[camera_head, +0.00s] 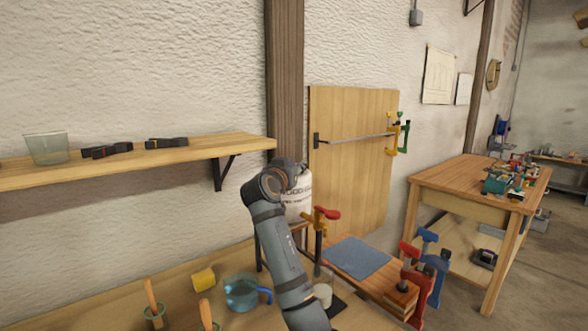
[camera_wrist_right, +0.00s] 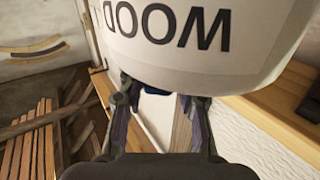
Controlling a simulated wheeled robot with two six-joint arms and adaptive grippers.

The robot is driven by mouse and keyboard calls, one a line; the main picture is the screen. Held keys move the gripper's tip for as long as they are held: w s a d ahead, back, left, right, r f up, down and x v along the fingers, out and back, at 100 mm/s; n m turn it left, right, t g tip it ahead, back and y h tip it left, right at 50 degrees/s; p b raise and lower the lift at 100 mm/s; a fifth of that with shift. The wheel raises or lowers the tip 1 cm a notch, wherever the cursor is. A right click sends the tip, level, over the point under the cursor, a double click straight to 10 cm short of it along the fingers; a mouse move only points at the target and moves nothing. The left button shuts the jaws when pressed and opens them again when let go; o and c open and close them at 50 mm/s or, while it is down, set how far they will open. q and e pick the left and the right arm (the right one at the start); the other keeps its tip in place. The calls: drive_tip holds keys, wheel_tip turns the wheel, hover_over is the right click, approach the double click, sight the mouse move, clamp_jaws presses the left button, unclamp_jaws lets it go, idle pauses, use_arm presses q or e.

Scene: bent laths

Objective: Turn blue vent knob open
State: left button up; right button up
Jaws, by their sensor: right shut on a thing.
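A white container (camera_head: 299,201) with dark lettering stands behind my right arm at the base of the wooden post. In the right wrist view the white container (camera_wrist_right: 215,40) fills the top, with the word WOOD upside down. My right gripper (camera_wrist_right: 160,96) reaches in at its edge, its two fingers spread a little apart. A small dark blue bit, seemingly the blue vent knob (camera_wrist_right: 156,91), shows between the fingertips and the gripper is shut on it. Most of the knob is hidden, so its turn angle cannot be told. My left gripper is out of view.
A wall shelf (camera_head: 205,152) is at left. Red-handled clamps (camera_head: 326,214) and a blue pad (camera_head: 355,257) are right of my arm.

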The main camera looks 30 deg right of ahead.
drive_tip(key=n+t+y, duration=0.4)
drive_tip(key=y, duration=0.1)
drive_tip(key=shift+d+n+t, duration=0.1)
drive_tip(key=shift+n+t, duration=0.2)
drive_tip(key=shift+n+t+y, duration=0.5)
drive_tip(key=shift+n+y, duration=0.4)
drive_tip(key=shift+y, duration=0.45)
drive_tip(key=shift+n+t+y, duration=0.5)
drive_tip(key=shift+n+y, duration=0.4)
drive_tip(key=shift+y, duration=0.75)
drive_tip(key=o, duration=1.2)
drive_tip(key=shift+c, duration=0.2)
drive_tip(key=shift+s+a, duration=0.25)
drive_tip(key=shift+s, duration=1)
drive_tip(key=shift+s+a, duration=0.3)
drive_tip(key=shift+s, duration=0.9)
drive_tip(key=shift+s+a, duration=0.25)
drive_tip(key=shift+s, duration=1)
